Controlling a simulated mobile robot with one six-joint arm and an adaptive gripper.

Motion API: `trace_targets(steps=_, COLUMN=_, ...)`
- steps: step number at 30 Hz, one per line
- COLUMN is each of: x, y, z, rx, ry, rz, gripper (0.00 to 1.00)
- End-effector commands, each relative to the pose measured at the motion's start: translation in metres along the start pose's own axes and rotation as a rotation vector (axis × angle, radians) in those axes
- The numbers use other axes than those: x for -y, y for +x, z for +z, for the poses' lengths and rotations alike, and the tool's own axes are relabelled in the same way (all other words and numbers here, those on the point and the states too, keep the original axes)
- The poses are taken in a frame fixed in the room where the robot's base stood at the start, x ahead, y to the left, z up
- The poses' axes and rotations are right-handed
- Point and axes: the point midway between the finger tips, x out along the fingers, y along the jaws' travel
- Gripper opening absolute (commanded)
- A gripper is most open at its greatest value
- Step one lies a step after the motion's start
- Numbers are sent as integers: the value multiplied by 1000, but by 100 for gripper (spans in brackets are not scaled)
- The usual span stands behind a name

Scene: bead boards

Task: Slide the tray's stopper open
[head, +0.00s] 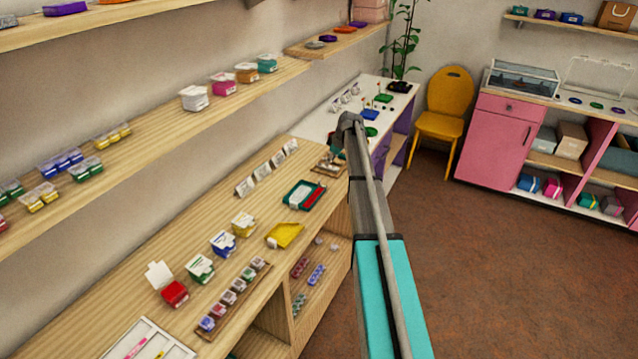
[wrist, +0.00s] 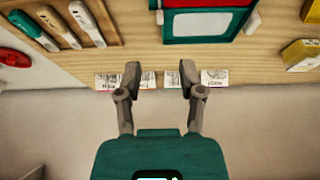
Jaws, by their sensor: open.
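A flat yellow tray (head: 285,236) with a narrowed end lies on the wooden counter in the head view. A dark green tray (head: 291,203) with a pale panel and a red strip lies farther along; its edge also shows at the top of the wrist view (wrist: 206,39). I cannot clearly make out a stopper on either tray. My gripper (wrist: 159,70) is open and empty in the wrist view, with its fingers apart over the card row on the wall side of the green tray. In the head view my arm hides most of it.
Small standing cards (head: 264,170) line the wall side. A wooden tray (wrist: 116,28) holds several tools. A yellow box (head: 243,224) and other small boxes stand nearer. A shelf (head: 130,130) runs above the counter. The floor (head: 480,260) at right is clear.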

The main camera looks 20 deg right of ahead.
Motion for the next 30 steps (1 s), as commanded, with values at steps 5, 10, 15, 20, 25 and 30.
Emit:
trace_targets(steps=5, x=0, y=19, z=1, rx=0, ry=-1, rz=0, gripper=50)
trace_targets(steps=10, x=0, y=33, z=1, rx=0, ry=-1, rz=0, gripper=50)
trace_targets(steps=15, x=0, y=47, z=1, rx=0, ry=-1, rz=0, gripper=50)
trace_targets(steps=20, x=0, y=60, z=1, rx=0, ry=-2, rz=0, gripper=50)
trace_targets(steps=25, x=0, y=74, z=0, rx=0, ry=-2, rz=0, gripper=50)
trace_targets(steps=30, x=0, y=88, z=0, rx=0, ry=-2, rz=0, gripper=50)
